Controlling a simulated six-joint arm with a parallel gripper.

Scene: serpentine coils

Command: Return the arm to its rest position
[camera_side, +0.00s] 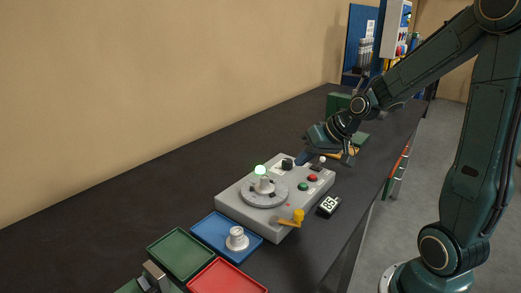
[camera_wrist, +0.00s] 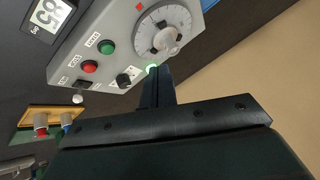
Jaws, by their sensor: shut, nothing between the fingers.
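My gripper (camera_wrist: 154,72) is shut and empty, its two fingers together in the wrist view. In the side view my gripper (camera_side: 302,158) hangs above the far end of the grey machine (camera_side: 235,201), tilted down towards the left. The fingers look apart from the machine, though the exact gap cannot be told. The machine carries a round dial (camera_side: 264,194) with a lit green lamp above it, a red button (camera_side: 312,178), a green button (camera_side: 303,187) and a black knob (camera_side: 287,164). The dial also shows in the wrist view (camera_wrist: 150,38).
Blue (camera_side: 207,228), green (camera_side: 178,240) and red (camera_side: 228,281) trays lie at the near end; a white spool (camera_side: 237,239) stands on the blue one. The bench's left side is clear.

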